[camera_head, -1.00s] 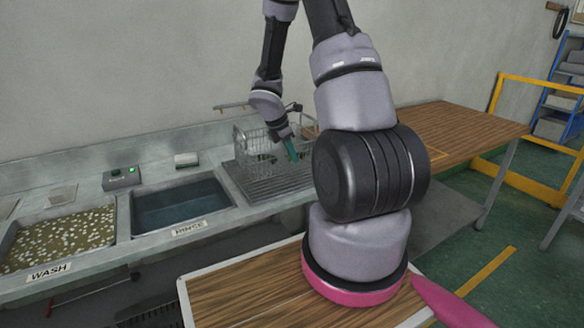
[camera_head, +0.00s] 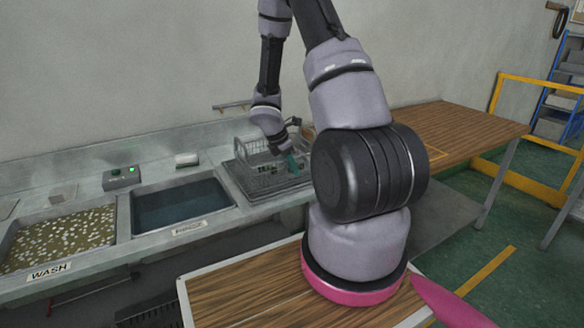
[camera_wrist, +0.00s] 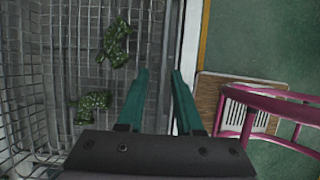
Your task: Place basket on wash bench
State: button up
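The wire basket (camera_head: 256,162) sits low on the dark ribbed drainer area at the right end of the sink bench (camera_head: 225,180), right of the rinse basin. It holds green pieces, clear in the wrist view (camera_wrist: 118,42). My gripper (camera_head: 291,162) is at the basket's right side. In the wrist view its teal fingers (camera_wrist: 160,75) are apart, and the basket's side wires run between them. The fingers look open around that side, with a visible gap. The undersides of the basket and the exact contact are hidden.
The wash basin (camera_head: 62,240) with white floating bits is at the left, and the rinse basin (camera_head: 180,205) is beside it. A control box (camera_head: 121,178) stands behind them. A wooden table (camera_head: 455,130) is at the right, with a yellow rail (camera_head: 520,190) beyond.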

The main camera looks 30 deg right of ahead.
jog(key=v, duration=1.1)
jog(key=shift+r, duration=0.4)
jog(key=s+a+r+m+t+y, duration=0.1)
jog(key=s+a+r+m, duration=0.1)
jog(key=s+r+m, duration=0.3)
jog(key=s+a+r+m+t+y, duration=0.1)
jog(key=r+m, duration=0.2)
jog(key=r, duration=0.4)
jog(key=s+a+r+m+t, duration=0.1)
jog(key=s+a+r+m, duration=0.1)
jog(key=s+r+m, duration=0.3)
jog(key=s+a+r+m+t+y, duration=0.4)
jog(key=s+a+r+m, duration=0.2)
jog(key=s+r+m, duration=0.3)
notch_tip(320, 180, up, 2)
jog(key=shift+s+a+r+m+y, duration=0.1)
jog(key=shift+s+a+m+y, duration=0.25)
jog(key=shift+s, duration=0.1)
grip_shut()
